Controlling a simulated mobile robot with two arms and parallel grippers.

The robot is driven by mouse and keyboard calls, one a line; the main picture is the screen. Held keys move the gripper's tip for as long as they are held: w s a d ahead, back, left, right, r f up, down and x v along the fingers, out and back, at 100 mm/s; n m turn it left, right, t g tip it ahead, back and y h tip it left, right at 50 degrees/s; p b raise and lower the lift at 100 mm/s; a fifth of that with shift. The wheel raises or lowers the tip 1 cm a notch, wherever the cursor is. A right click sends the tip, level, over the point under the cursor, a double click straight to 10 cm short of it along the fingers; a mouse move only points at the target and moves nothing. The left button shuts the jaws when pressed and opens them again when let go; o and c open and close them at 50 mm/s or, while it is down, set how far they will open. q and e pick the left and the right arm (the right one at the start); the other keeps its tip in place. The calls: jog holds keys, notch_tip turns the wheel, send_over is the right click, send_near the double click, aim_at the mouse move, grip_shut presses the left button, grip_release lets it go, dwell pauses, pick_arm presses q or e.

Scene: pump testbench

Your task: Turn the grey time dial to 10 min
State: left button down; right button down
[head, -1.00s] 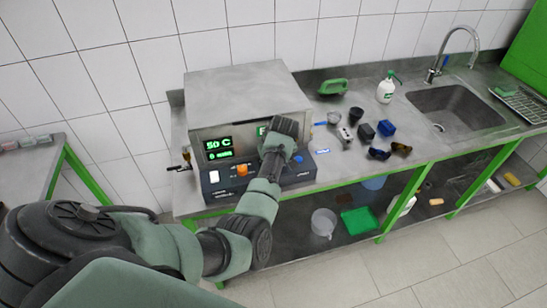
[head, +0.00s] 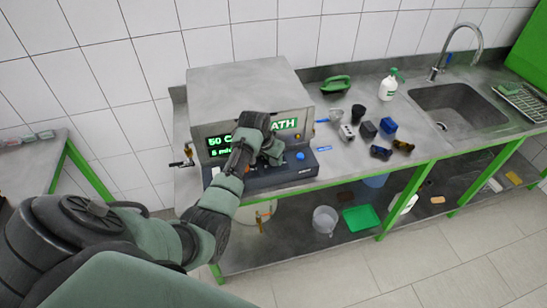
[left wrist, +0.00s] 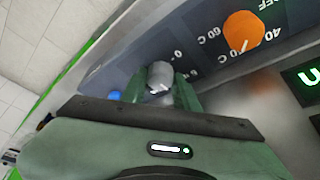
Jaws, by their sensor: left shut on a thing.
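The grey time dial (left wrist: 160,76) sits on the dark front panel of the water bath (head: 245,88). My left gripper is shut on this dial, with one finger on each side in the left wrist view. In the head view my left gripper (head: 271,158) covers the dial and part of the display. The display (head: 220,147) shows green text: "50 C" above what looks like "5 min", partly hidden. An orange dial (left wrist: 243,30) sits beside the grey dial, with temperature marks around it. My right gripper is not in view.
A blue knob (head: 300,156) is right of my left gripper on the panel. Small containers, a green-handled item (head: 335,84) and a spray bottle (head: 388,85) stand on the bench to the right. A sink (head: 455,108) lies further right.

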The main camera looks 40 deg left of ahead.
pick_arm(q)
jog(key=shift+m+h, duration=0.3)
jog(key=shift+m, duration=0.5)
jog(key=c, duration=1.1)
grip_release()
jog(key=shift+o, duration=0.2)
jog(key=shift+a+r, duration=0.1)
